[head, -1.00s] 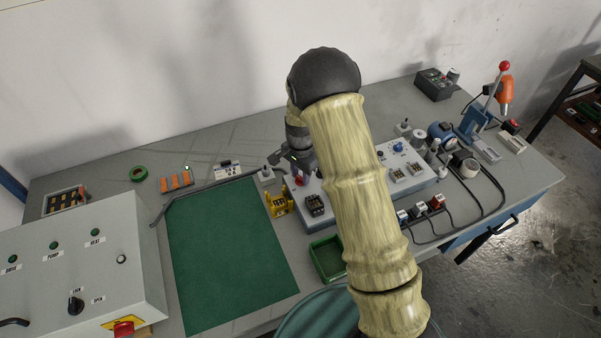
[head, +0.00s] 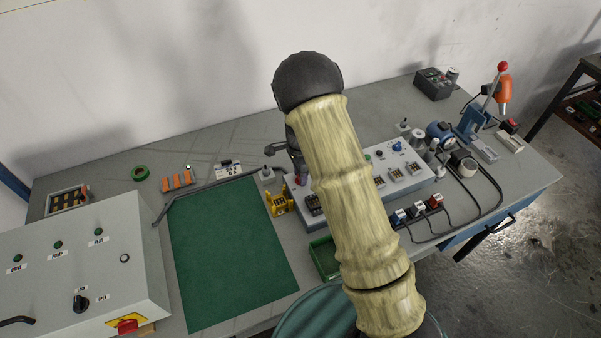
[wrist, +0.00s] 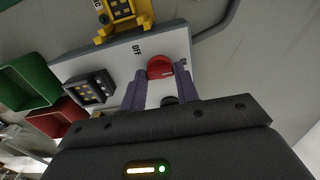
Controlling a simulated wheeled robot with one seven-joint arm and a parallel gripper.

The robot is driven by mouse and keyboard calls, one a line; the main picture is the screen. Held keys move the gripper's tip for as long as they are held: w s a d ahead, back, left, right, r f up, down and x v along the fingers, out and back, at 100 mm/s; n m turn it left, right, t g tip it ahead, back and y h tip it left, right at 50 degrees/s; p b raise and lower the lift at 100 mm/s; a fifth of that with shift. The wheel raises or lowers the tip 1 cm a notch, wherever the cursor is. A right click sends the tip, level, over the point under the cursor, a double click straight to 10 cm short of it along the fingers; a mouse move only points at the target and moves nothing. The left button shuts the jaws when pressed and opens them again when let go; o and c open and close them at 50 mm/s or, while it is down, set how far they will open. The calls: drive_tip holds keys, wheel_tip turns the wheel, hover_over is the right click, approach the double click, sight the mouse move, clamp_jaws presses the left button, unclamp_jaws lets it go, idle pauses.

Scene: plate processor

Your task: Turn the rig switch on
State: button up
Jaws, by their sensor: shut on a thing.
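The red rig switch knob (wrist: 160,68) sits on the pale rig panel (wrist: 117,62) in the wrist view. An "OFF" label is on its left, and another label on its right is partly hidden by a finger. My gripper (wrist: 161,78) has a finger on each side of the knob and is shut on it. In the head view my gripper (head: 301,178) is down at the left end of the rig panel (head: 412,156), and the knob is mostly hidden there. The knob's exact pointing direction cannot be told.
A yellow block (head: 279,202) stands just left of the panel. A green tray (head: 323,258) lies in front. A green mat (head: 228,255) covers the table's middle, and a control box (head: 130,275) stands at the left. Cables and several small devices are on the right.

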drive_tip(key=shift+w+r, duration=0.1)
drive_tip(key=o, duration=1)
wheel_tip(320, 180, up, 17)
drive_tip(key=shift+r+b, duration=0.2)
drive_tip(key=shift+b, duration=0.65)
